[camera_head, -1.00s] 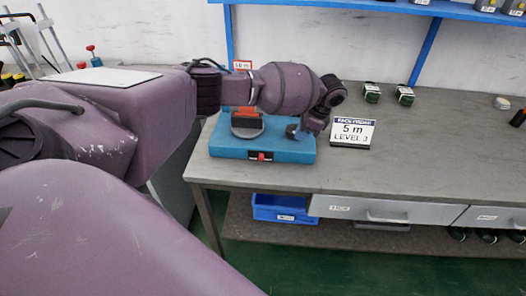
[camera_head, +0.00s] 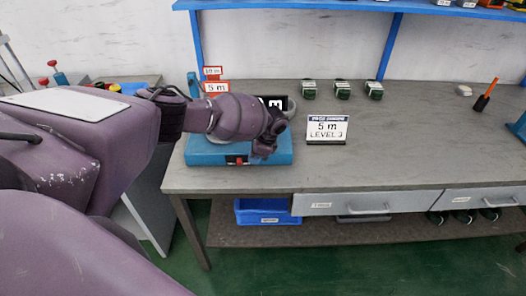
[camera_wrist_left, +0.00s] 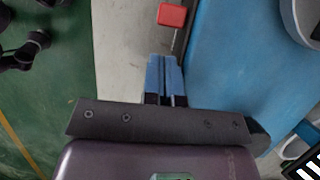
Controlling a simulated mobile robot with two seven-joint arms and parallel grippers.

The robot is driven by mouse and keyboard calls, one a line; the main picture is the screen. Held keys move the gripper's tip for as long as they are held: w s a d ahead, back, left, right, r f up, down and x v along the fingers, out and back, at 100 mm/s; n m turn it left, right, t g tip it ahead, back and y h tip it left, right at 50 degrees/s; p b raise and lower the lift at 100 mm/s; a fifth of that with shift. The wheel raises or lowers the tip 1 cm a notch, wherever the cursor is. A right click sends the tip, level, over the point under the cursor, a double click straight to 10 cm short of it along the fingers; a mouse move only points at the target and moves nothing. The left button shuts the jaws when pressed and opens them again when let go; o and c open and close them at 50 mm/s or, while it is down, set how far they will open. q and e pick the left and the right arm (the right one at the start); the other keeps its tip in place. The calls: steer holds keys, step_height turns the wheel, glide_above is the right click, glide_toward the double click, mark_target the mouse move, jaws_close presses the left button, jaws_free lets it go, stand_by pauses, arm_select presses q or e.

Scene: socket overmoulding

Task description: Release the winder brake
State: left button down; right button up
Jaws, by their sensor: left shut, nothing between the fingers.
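The winder has a blue base (camera_head: 210,153) at the left end of the grey bench. A red brake control (camera_head: 239,160) sits on its front face. My left gripper (camera_head: 264,152) is at the front of the base, right of the red control. In the left wrist view the gripper's blue fingers (camera_wrist_left: 164,62) are shut and empty. The red control (camera_wrist_left: 172,15) lies just beyond the fingertips, with a visible gap in the picture. The blue base (camera_wrist_left: 230,80) is to their right. My left arm hides much of the winder's top. My right gripper is not in view.
Several dark green-and-white items (camera_head: 342,89) stand at the back. The middle of the bench (camera_head: 410,140) is clear. A blue bin (camera_head: 268,211) sits below.

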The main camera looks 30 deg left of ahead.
mark_target(238, 161)
arm_select(q)
steer(key=shift+s+a+r, duration=0.25)
steer(key=shift+s+a, duration=0.3)
steer(key=shift+a, duration=0.15)
steer(key=shift+a+f, duration=0.1)
steer(key=shift+a, duration=0.05)
steer(key=shift+s+a, duration=0.1)
steer(key=s+a+p, duration=0.1)
steer(key=a, duration=0.1)
steer(key=shift+s+a+p, duration=0.35)
steer(key=shift+s, duration=0.05)
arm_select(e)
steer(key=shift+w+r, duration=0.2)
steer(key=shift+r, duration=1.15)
